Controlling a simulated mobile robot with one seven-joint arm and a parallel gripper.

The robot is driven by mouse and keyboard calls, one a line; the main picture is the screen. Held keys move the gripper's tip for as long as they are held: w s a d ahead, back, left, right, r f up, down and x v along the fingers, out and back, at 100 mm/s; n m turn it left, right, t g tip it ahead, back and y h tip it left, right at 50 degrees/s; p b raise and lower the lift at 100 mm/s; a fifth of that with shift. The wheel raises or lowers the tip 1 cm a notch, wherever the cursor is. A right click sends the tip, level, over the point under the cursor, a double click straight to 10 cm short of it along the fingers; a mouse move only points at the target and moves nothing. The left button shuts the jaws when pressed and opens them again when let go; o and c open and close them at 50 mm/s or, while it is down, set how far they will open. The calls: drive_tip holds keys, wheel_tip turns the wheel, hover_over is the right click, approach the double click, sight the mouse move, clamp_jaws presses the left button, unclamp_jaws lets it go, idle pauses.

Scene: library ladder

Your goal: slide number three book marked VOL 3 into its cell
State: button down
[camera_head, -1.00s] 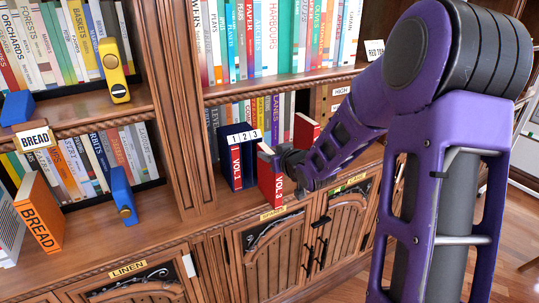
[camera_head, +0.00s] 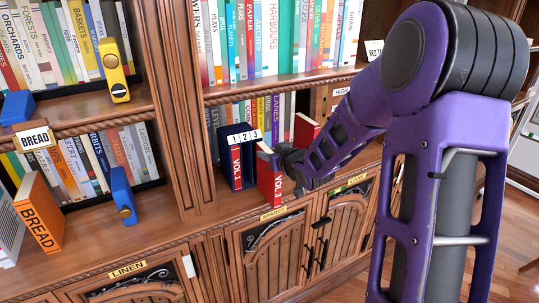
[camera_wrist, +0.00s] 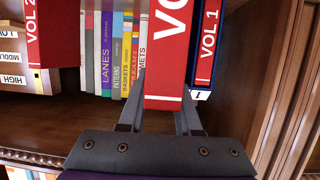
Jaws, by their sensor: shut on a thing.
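The red VOL 3 book (camera_head: 271,180) stands upright just right of the blue case (camera_head: 249,167). My gripper (camera_head: 288,160) is shut on it from the right. In the wrist view, the book (camera_wrist: 168,55) is between my fingers (camera_wrist: 161,98), its lettering partly cut off. The case carries a white strip marked 1 2 3 (camera_head: 241,137) and holds the red VOL 1 book (camera_head: 236,166) in its left cell. In the wrist view, VOL 1 (camera_wrist: 207,40) is right of the held book. Whether VOL 3 overlaps a cell opening is unclear.
The VOL 2 book (camera_head: 306,131) stands apart behind my gripper; it also shows at upper left in the wrist view (camera_wrist: 55,35). A row of books (camera_wrist: 118,50) lines the shelf back. A wooden upright (camera_head: 180,110) stands left of the case. The counter front (camera_head: 222,212) is clear.

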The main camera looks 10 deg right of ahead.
sight(264, 148)
drive_tip(key=shift+w+a, duration=0.2)
drive_tip(key=shift+w, duration=0.4)
drive_tip(key=shift+w+a, duration=0.2)
drive_tip(key=shift+w, duration=0.35)
drive_tip(key=shift+w+b, duration=0.3)
drive_tip(key=shift+w+a, duration=0.2)
drive_tip(key=shift+w, duration=0.3)
drive_tip(key=c, duration=0.5)
unclamp_jaws()
drive_tip(key=shift+s, duration=0.1)
drive_tip(key=shift+p+v, duration=1.5)
drive_tip(key=shift+v, duration=7.15)
drive_tip(key=shift+r, duration=0.1)
